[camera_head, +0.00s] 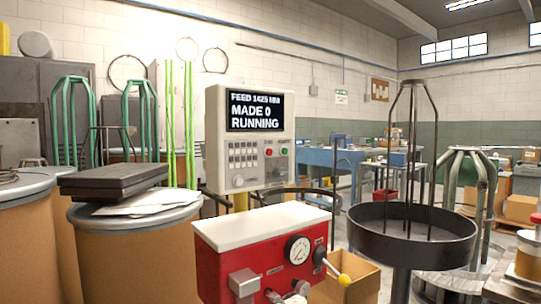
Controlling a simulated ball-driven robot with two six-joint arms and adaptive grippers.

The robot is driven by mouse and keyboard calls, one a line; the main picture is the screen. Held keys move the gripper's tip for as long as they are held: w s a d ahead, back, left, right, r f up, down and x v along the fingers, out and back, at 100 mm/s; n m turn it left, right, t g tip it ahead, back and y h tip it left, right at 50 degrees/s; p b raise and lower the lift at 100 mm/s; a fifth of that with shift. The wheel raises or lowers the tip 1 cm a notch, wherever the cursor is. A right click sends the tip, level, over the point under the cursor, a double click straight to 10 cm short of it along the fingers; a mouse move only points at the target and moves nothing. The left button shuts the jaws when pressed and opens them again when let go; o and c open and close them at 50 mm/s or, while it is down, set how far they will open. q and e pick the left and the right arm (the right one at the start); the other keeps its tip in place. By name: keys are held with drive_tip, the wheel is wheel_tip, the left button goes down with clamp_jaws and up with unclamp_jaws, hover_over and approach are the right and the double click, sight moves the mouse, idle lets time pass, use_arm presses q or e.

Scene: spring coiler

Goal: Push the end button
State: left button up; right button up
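A grey control panel (250,138) stands upright in the middle of the view. Its dark screen (254,110) reads "FEED 1425 MM", "MADE 0", "RUNNING". Neither of my grippers shows in this view.
A red machine with a white top (262,224), a gauge (298,249) and a yellow-tipped lever (344,280) stands in front of the panel. A black round tray (412,246) is at right. Drums (135,250) with dark cases (112,180) are at left.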

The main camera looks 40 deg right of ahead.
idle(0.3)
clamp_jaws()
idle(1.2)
